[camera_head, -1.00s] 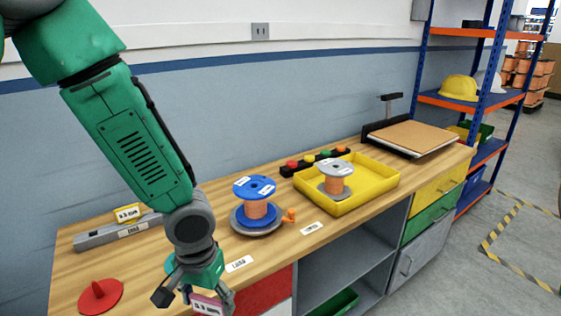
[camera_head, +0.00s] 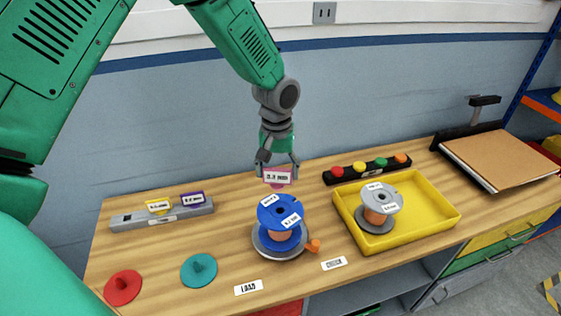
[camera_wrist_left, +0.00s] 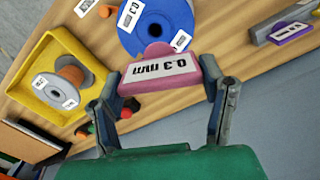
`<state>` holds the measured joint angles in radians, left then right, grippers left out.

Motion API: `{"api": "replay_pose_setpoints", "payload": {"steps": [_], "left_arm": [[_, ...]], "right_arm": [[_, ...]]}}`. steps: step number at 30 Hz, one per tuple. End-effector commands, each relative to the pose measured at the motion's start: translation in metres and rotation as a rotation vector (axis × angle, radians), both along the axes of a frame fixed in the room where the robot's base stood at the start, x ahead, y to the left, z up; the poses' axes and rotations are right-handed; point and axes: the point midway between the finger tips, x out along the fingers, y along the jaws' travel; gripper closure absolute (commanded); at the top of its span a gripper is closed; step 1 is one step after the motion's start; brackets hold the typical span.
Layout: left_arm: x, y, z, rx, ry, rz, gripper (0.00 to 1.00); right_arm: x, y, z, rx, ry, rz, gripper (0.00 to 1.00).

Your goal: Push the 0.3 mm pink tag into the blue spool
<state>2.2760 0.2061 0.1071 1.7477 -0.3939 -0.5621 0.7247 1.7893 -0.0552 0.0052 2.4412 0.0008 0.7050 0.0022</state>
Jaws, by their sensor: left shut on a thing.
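The pink tag (camera_head: 277,178), labelled 0.3 mm, is held between the fingers of my left gripper (camera_head: 278,170). In the left wrist view the tag (camera_wrist_left: 158,70) spans both fingertips, with its rounded pink end toward the blue spool. The blue spool (camera_head: 268,218) stands upright on a round grey base on the bench, with copper wire below its top flange. In the head view the tag is just behind and above the spool. In the wrist view its end overlaps the edge of the spool flange (camera_wrist_left: 128,38); I cannot tell whether they touch. My right gripper is not in view.
A yellow tray (camera_head: 430,205) holds a grey spool (camera_head: 380,204). A grey rack (camera_head: 160,218) carries yellow and purple tags. Red (camera_head: 123,287) and teal (camera_head: 199,271) discs lie at the front left. A black strip (camera_head: 362,174) with several coloured knobs is behind the tray.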

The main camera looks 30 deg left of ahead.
Motion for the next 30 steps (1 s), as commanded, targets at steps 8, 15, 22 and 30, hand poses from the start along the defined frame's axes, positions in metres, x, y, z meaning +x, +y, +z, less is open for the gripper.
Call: {"api": "replay_pose_setpoints", "payload": {"steps": [8, 15, 22, 30], "left_arm": [[0.000, -0.004, -0.023, 0.002, 0.000, -0.004, 0.57], [0.000, 0.000, -0.049, -0.002, 0.000, -0.002, 0.57], [-0.001, 0.001, -0.066, -0.002, 0.000, -0.003, 0.57], [0.000, -0.003, -0.067, 0.003, -0.001, -0.003, 0.57]], "right_arm": [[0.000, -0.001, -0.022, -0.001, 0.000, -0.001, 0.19], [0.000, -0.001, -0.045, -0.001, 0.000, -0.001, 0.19], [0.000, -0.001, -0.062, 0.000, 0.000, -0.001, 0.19], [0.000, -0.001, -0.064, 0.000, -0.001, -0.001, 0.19]]}}
